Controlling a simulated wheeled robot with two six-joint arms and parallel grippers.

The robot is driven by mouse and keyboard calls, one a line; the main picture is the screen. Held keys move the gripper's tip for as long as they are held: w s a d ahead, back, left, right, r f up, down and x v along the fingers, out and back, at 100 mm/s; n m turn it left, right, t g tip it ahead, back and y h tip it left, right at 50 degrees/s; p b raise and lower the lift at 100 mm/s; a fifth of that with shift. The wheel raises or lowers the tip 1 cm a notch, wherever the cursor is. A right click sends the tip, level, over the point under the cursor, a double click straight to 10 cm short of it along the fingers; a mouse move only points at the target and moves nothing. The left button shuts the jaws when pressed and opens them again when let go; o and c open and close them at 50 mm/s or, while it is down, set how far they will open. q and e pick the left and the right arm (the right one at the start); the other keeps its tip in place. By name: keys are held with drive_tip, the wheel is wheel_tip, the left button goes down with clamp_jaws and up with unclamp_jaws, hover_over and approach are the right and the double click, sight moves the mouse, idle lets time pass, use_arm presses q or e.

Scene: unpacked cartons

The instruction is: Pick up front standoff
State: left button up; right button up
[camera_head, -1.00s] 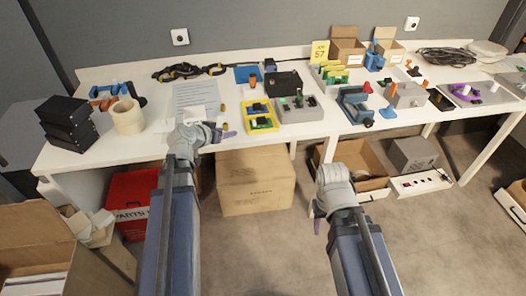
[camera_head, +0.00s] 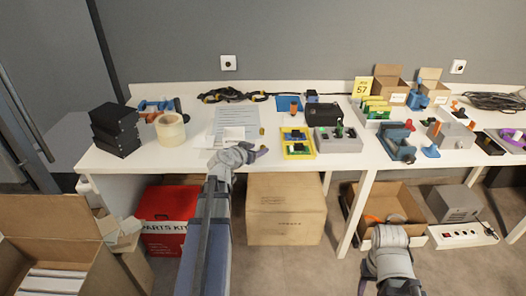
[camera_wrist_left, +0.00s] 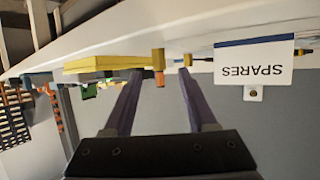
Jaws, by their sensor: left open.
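A small brass standoff (camera_head: 262,131) stands on the white table just beyond my left gripper (camera_head: 255,154). The left gripper is at the table's front edge, open, with nothing seen between its fingers. In the left wrist view, which is upside down, the fingers (camera_wrist_left: 160,75) reach toward an orange-brown standoff (camera_wrist_left: 158,62) near one fingertip. A smaller one (camera_wrist_left: 185,61) shows farther back. The front standoff is not clear in the head view, where the gripper may hide it. My right gripper (camera_head: 365,277) hangs low in front of the table; its jaws are unclear.
A yellow tray (camera_head: 298,152) and grey fixture (camera_head: 345,145) stand right of the left gripper. A paper sheet (camera_head: 238,116) and tape roll (camera_head: 171,130) lie left. A SPARES sign (camera_wrist_left: 253,68) shows in the wrist view. A carton (camera_head: 287,210) is under the table.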

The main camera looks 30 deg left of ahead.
sight(261, 148)
use_arm(q)
drive_tip(key=b+x, duration=0.1)
drive_tip(key=x, duration=0.3)
drive_tip(key=shift+f+b, duration=0.2)
drive_tip(key=shift+b, duration=0.1)
drive_tip(key=shift+w+f, duration=0.1)
drive_tip(key=shift+w, duration=0.3)
clamp_jaws()
